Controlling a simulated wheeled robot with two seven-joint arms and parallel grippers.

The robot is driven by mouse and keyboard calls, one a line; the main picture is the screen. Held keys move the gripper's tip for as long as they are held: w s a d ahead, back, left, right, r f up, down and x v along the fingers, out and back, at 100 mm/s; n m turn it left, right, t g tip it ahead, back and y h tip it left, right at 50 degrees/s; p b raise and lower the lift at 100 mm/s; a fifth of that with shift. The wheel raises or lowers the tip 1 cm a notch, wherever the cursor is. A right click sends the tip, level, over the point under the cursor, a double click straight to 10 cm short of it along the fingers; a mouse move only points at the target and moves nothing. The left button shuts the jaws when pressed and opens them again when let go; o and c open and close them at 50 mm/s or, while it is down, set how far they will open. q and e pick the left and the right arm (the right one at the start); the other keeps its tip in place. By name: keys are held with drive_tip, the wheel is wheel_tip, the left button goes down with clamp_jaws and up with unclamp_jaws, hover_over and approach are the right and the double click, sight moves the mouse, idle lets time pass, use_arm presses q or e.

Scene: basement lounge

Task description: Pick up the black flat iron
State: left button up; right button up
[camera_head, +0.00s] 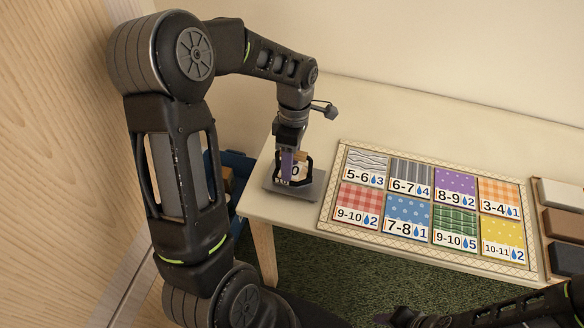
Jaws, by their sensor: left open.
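A dark flat iron with a grey base plate (311,190) and a black loop handle stands on the left end of the cream table. My left gripper (292,168) points down right over the iron and hides part of its handle. The gripper is open; I cannot tell whether its fingers touch the handle. A small pale label with dark print shows at the handle. My right arm comes in at the bottom right; its gripper (402,318) is dark and partly cut off by the bottom edge.
A framed board (328,208) with patterned, numbered cards lies on the cream table (400,115) right of the iron. Beige, brown and black blocks (563,224) lie at the right edge. A dark blue bin (238,162) stands left of the table. The table's back strip is clear.

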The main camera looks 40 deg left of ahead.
use_arm(q)
drive_tip(key=shift+c, duration=0.3)
clamp_jaws()
idle(0.4)
